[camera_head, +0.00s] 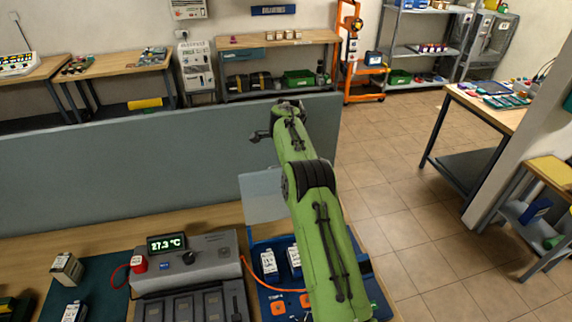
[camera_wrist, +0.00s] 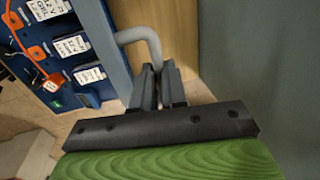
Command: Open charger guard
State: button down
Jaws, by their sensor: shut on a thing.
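The blue charger (camera_head: 258,247) stands on the bench at lower centre, partly hidden by my green arm. A clear pane, which looks like the guard (camera_head: 262,197), stands raised at its back edge. Its right side passes behind my arm. In the wrist view, the blue charger (camera_wrist: 98,38) with white-labelled cells is at upper left. A bent grey handle (camera_wrist: 142,36) runs from its edge to my gripper (camera_wrist: 160,84). The fingers are shut on the handle. The head view does not show the fingertips clearly.
A grey unit with a temperature display (camera_head: 167,243) sits left of the charger. An orange cable (camera_head: 252,280) runs between them. A grey partition (camera_head: 120,160) stands behind the bench. The tiled floor at right is open.

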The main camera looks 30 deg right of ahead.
jog(key=shift+w, duration=0.15)
dwell(0.3)
jog(key=c, duration=1.2)
grip_release()
jog(key=shift+o, duration=0.2)
jog(key=shift+r, duration=0.1)
notch_tip(320, 180, up, 7)
jog(key=s, duration=0.1)
jog(key=shift+s+a, duration=0.15)
jog(key=shift+s, duration=0.05)
jog(key=shift+r, duration=0.1)
